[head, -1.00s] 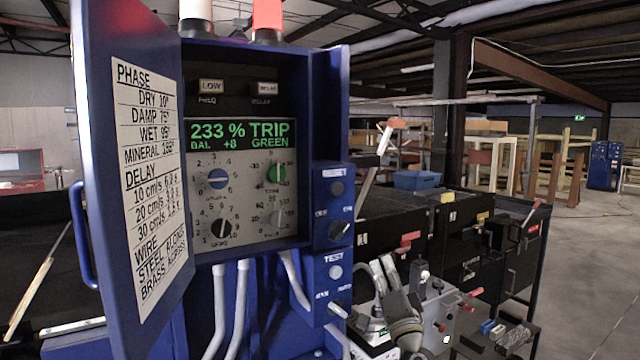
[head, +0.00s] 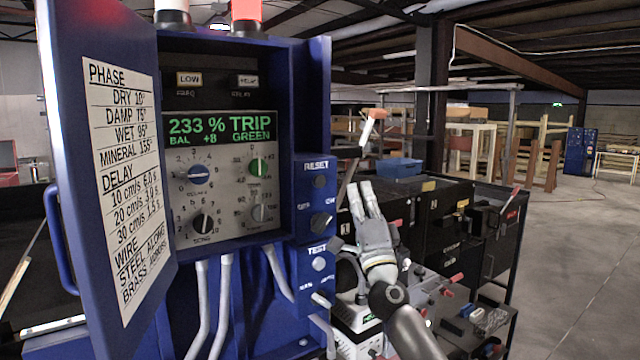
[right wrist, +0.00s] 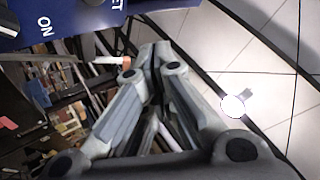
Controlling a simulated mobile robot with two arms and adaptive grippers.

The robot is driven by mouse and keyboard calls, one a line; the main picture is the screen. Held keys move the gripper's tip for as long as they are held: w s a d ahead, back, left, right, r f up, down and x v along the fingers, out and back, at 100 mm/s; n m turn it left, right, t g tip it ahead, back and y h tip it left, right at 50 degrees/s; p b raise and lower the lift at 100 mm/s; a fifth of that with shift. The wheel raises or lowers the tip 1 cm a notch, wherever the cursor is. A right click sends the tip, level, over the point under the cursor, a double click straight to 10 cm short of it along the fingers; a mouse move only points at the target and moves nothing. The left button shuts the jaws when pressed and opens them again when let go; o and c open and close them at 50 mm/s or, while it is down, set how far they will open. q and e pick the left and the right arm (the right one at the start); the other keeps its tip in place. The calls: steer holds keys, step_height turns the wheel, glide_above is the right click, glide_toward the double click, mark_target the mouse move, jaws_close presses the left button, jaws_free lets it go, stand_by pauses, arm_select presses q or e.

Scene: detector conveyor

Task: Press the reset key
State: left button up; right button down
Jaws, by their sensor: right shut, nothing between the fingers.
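The RESET key (head: 320,182) is a dark round button under the RESET label, at the top of the blue side box on the open cabinet (head: 311,110). A dark rotary switch (head: 320,222) sits below it, then the TEST button (head: 319,264). My right gripper (head: 362,190) is shut and empty. Its fingers point up, to the right of the side box, with a gap to the key in the picture. In the right wrist view the closed fingertips (right wrist: 154,52) show, with part of the blue box (right wrist: 60,14) at the upper left; the key is not visible there. My left gripper is out of view.
The open cabinet door (head: 120,170) stands at the left with a printed chart. The green display (head: 221,129) reads 233 % TRIP. Dark drawer cabinets (head: 445,215) and a blue bin (head: 399,168) stand behind my right gripper. Open floor lies at the right.

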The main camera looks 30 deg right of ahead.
mark_target(319, 181)
steer(key=shift+y, duration=0.3)
steer(key=shift+w+a+b, duration=0.2)
steer(key=shift+w+b, duration=1.65)
steer(key=shift+w, duration=0.35)
steer(key=shift+w+a+b, duration=0.15)
steer(key=shift+w+b, duration=1.65)
steer(key=shift+w, duration=0.35)
steer(key=shift+w, duration=0.4)
steer(key=shift+w+b, duration=0.45)
steer(key=shift+b, duration=0.45)
steer(key=s+p, duration=0.1)
steer(key=p, duration=0.2)
steer(key=shift+s, duration=0.4)
